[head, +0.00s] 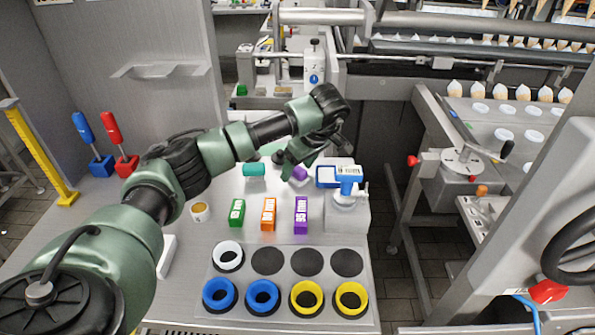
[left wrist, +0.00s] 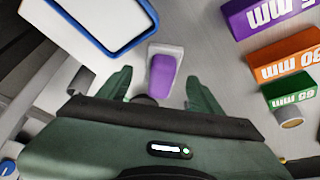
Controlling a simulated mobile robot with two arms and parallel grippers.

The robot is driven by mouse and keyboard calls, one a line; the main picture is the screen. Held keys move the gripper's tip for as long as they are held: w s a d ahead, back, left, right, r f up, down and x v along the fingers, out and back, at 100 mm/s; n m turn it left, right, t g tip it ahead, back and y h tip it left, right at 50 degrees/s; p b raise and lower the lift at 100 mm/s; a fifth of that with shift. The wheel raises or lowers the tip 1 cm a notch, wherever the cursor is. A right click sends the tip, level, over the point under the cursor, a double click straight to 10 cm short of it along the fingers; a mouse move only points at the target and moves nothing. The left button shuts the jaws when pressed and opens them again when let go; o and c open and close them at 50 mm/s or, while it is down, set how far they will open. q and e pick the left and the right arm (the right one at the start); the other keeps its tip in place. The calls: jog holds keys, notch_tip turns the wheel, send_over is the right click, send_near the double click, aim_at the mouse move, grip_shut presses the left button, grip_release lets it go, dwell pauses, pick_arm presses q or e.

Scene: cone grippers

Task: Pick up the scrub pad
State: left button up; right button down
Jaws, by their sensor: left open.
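The scrub pad looks like a small purple block on a pale grey-white base; in the left wrist view the scrub pad (left wrist: 162,76) lies on the grey table between my finger tips. In the head view the scrub pad (head: 300,173) shows only in part, beside my left gripper (head: 289,165). In the left wrist view my left gripper (left wrist: 158,80) is open, with one finger on each side of the pad and visible gaps to it. I cannot tell how high the fingers are above the table. My right gripper is not in view.
A blue-rimmed tray (left wrist: 141,30) lies close to the pad. Green (head: 237,213), orange (head: 268,214) and purple (head: 301,215) boxes stand nearer the front. A teal roll (head: 254,170) is to the left. Blue and yellow rings sit on a front plate (head: 291,284).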

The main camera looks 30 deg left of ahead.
pick_arm(q)
jog(key=shift+a+f, duration=0.2)
jog(key=shift+f, duration=0.25)
grip_shut()
jog(key=shift+r, duration=0.1)
notch_tip(320, 180, up, 20)
dwell(0.4)
